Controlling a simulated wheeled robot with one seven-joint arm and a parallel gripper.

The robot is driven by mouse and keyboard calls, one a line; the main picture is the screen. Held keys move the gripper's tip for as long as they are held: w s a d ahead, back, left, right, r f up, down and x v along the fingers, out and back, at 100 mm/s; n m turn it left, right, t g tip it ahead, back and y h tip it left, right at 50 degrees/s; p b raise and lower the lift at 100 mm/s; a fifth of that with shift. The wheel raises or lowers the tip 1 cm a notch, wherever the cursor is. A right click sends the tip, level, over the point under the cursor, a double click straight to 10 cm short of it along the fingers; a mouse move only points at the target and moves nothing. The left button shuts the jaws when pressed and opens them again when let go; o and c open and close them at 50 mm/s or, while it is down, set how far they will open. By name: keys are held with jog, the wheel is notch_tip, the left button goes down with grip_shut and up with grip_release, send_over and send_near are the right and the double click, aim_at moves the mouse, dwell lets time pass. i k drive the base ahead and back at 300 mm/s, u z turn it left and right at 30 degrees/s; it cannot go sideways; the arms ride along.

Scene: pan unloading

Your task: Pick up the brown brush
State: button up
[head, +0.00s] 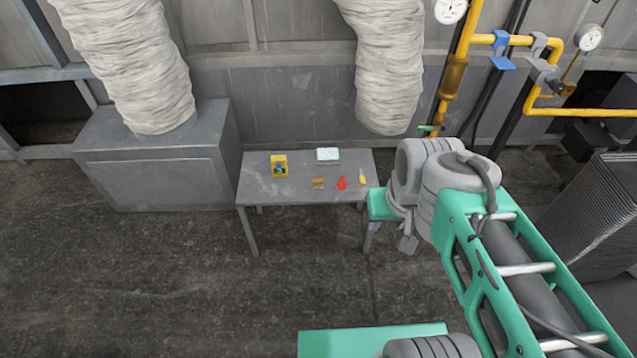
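A small brown item (318,182), likely the brown brush, lies near the front middle of the grey table (262,192). It is too small to make out bristles or a handle. My gripper (407,243) shows only as a small grey shape at the end of my arm, to the right of the table and apart from the brown item. I cannot make out its fingers or any gap between them.
On the table are a yellow box (279,166), a pale box (328,155), a red item (341,183) just right of the brown one, and a small yellow item (362,177). A grey cabinet (155,175) stands left. Floor in front is clear.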

aim_at(317, 181)
jog(key=k, duration=0.65)
jog(key=z, duration=0.15)
jog(key=i, duration=1)
jog(key=u, duration=0.4)
jog(key=i, duration=0.75)
jog(key=u, duration=1.25)
jog(key=i, duration=0.55)
jog(key=u, duration=0.6)
